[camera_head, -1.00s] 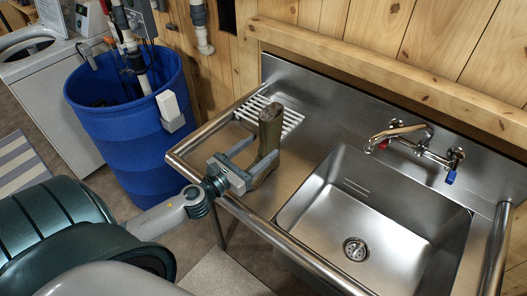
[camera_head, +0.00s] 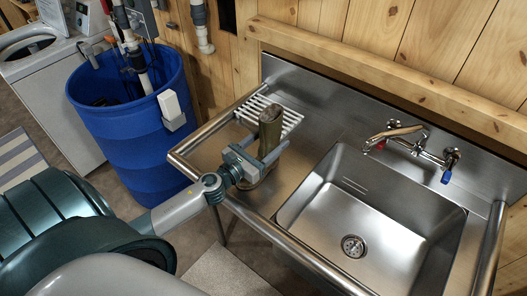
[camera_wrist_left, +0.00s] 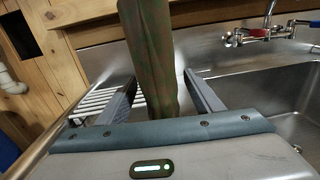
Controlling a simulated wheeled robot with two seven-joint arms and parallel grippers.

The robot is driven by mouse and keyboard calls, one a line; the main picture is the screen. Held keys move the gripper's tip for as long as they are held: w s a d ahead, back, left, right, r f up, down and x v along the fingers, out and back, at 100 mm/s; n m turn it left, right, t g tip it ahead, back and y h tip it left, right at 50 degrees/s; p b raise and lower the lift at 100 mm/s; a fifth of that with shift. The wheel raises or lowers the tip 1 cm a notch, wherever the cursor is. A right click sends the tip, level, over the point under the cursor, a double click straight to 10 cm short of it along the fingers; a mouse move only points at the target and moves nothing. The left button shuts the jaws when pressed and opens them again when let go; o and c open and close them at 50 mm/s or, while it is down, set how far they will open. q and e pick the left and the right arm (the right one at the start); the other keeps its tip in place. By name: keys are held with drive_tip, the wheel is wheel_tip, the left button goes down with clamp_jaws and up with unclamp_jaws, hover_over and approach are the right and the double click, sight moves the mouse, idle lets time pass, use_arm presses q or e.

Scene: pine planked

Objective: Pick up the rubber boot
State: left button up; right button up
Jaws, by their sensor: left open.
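The rubber boot (camera_head: 270,128) is dull olive-brown and stands upright on the steel sink unit's left drainboard, in front of a white slatted rack. In the wrist view its shaft (camera_wrist_left: 150,50) rises between the two fingers, with space visible on both sides. My left gripper (camera_head: 262,152) is open, its fingers reaching around the boot's shaft from the front left. The same gripper shows in the wrist view (camera_wrist_left: 158,95). The boot's foot is mostly hidden behind the gripper. My right gripper is not in view.
The sink basin (camera_head: 330,235) lies right of the boot, with a faucet (camera_head: 400,135) behind it. A raised steel rail (camera_head: 195,140) edges the drainboard. The white rack (camera_head: 290,118) is behind the boot. A blue barrel (camera_head: 130,140) stands at left.

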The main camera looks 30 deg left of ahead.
sight(273, 130)
use_arm(q)
drive_tip(key=shift+w, duration=0.1)
idle(0.4)
drive_tip(key=c, duration=1.3)
drive_tip(key=shift+o, duration=0.2)
drive_tip(key=shift+r, duration=0.15)
drive_tip(key=shift+r, duration=0.75)
drive_tip(key=r, duration=0.1)
drive_tip(key=d+r, duration=0.1)
drive_tip(key=r, duration=0.1)
drive_tip(key=shift+r+p, duration=0.1)
drive_tip(key=shift+p, duration=0.2)
drive_tip(key=d+r, duration=0.6)
drive_tip(key=d, duration=0.4)
drive_tip(key=shift+d, duration=0.35)
